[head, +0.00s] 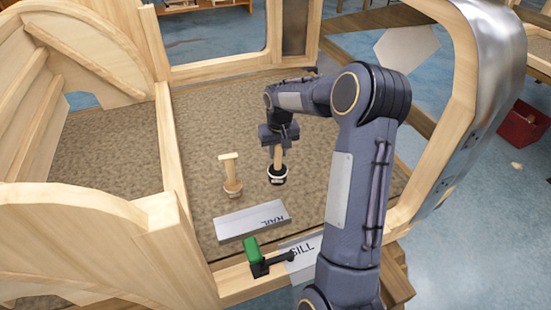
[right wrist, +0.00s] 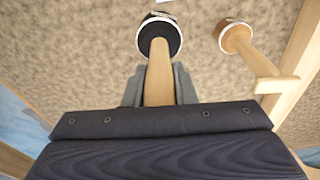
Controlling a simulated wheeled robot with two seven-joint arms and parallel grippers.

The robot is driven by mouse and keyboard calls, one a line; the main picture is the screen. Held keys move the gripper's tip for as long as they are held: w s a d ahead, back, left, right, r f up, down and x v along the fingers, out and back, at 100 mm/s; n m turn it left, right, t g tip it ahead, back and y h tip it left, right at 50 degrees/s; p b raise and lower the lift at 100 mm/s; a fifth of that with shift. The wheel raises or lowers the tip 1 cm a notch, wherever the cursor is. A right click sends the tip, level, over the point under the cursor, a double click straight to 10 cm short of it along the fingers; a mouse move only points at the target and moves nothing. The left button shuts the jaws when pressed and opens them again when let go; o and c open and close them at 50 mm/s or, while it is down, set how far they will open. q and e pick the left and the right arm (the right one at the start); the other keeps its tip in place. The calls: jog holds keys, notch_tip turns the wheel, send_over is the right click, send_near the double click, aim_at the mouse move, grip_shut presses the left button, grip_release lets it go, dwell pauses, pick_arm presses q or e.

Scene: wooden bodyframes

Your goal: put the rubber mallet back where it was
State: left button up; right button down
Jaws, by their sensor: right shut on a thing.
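The rubber mallet (head: 277,178) has a round black head with a pale band and a wooden handle. It hangs head down, handle upright, under my right gripper (head: 278,146) over the carpeted floor of the frame. In the right wrist view my right gripper (right wrist: 159,90) is shut on the handle, and the mallet's black head (right wrist: 163,36) points away from me. I cannot tell whether the head touches the carpet. A wooden mallet (head: 231,180) stands to its left with its handle up; it also shows at the right in the right wrist view (right wrist: 238,40). My left gripper is not in view.
A grey lettered box or plate (head: 245,222) lies in front of both mallets. A green and black tool (head: 252,251) and a lettered paper (head: 302,260) are on the near sill (head: 235,283). Wooden frame posts surround the carpet (head: 215,120), which is clear behind the mallets.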

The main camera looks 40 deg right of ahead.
aim_at(275, 160)
jog(key=w+d+f, duration=0.1)
jog(key=w+f, duration=0.2)
jog(key=f, duration=0.4)
jog(key=shift+d, duration=0.25)
jog(key=shift+f, duration=0.1)
jog(key=shift+f, duration=0.2)
jog(key=c, duration=1.2)
grip_release()
jog(key=shift+r, duration=0.1)
